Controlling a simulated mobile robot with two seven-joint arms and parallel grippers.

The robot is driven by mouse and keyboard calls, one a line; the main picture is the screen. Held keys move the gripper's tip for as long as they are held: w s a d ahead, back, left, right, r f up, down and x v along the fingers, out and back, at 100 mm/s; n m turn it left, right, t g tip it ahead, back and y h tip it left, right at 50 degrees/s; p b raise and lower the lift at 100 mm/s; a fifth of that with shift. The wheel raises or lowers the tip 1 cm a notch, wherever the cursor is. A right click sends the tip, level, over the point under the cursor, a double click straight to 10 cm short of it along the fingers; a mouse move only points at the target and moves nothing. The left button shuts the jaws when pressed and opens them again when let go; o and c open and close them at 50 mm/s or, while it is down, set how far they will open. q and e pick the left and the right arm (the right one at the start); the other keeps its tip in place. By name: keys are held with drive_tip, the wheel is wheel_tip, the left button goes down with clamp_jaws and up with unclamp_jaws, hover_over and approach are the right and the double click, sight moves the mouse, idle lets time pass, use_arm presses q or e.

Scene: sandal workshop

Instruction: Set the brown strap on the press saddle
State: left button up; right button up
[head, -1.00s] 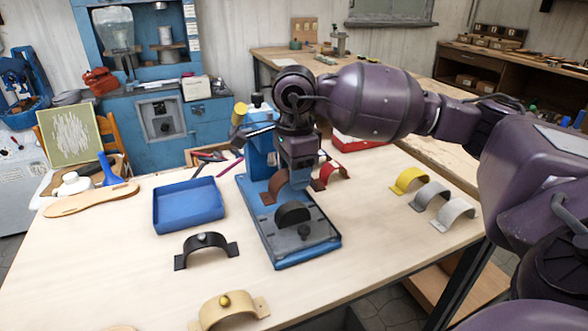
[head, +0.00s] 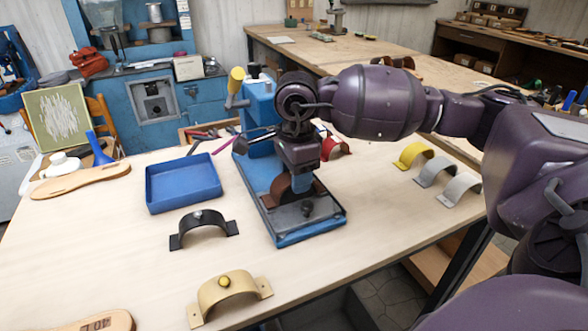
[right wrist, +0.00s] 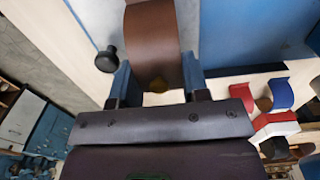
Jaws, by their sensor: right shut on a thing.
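The brown strap (head: 281,187) is an arched band with flat feet. It is over the place of the press saddle, on the blue press (head: 310,236). The strap hides the dark half-round saddle, and I cannot tell whether they touch. My right gripper (head: 302,182) comes down from above and is shut on the strap. In the right wrist view the strap (right wrist: 152,38) lies between the two blue fingers of the gripper (right wrist: 157,85). My left gripper is not in view.
Yellow (head: 412,155), grey and white straps stand to the right. A red strap (head: 334,150) is behind my gripper.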

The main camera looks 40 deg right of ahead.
idle(0.4)
drive_tip(key=shift+f, duration=0.3)
idle(0.3)
drive_tip(key=o, duration=1.3)
drive_tip(key=shift+o, duration=0.3)
drive_tip(key=shift+f, duration=0.1)
